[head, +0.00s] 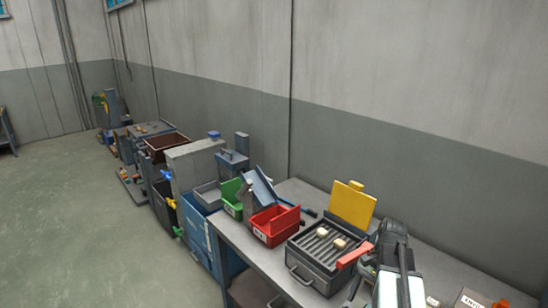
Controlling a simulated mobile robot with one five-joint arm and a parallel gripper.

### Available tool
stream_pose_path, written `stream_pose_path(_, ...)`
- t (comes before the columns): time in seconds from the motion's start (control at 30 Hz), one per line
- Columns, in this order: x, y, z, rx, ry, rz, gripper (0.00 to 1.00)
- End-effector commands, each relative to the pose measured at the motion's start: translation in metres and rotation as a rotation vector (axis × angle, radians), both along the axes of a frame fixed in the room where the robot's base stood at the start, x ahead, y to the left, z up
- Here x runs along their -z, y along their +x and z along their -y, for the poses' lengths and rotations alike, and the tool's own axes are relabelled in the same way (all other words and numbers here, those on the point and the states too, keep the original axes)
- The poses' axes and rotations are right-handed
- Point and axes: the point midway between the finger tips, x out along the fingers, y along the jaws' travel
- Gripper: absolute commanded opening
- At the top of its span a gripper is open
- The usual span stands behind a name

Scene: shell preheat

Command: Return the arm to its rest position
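My arm reaches up at the lower right of the head view, with black and white links. My gripper (362,262) seems to be at the arm's left side, by a red bar that juts over the right edge of a dark grey heater box (312,272). The fingers are too small and overlapped to tell open from shut. The heater box has a slatted top and a front handle. Two small cream pieces, one (322,232) farther back and one (340,243) nearer my arm, lie on the slats. A yellow plate (352,205) stands upright behind the box.
A grey workbench (238,236) runs along the wall. A red bin (274,226) and a green bin (231,197) stand left of the heater. A labelled card (470,299) lies at the lower right. Cabinets and a brown bin (167,147) stand farther back. The left floor is clear.

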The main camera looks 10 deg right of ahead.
Motion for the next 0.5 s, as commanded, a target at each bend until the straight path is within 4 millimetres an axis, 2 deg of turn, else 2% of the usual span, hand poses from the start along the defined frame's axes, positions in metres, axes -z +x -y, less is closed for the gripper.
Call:
stream_pose_path(0.03, 0.001, 0.01, -0.04, -0.094, -0.012, 0.01, 0.62)
stream_pose_path(0.1, 0.004, 0.021, -0.087, -0.223, -0.034, 0.037, 0.62)
stream_pose_path(0.2, 0.008, 0.03, -0.146, -0.411, -0.065, 0.089, 0.62)
stream_pose_path(0.3, 0.012, 0.034, -0.193, -0.595, -0.092, 0.15, 0.62)
stream_pose_path(0.4, 0.015, 0.036, -0.223, -0.786, -0.129, 0.233, 0.62)
stream_pose_path(0.5, 0.016, 0.046, -0.21, -0.914, -0.174, 0.309, 0.62)
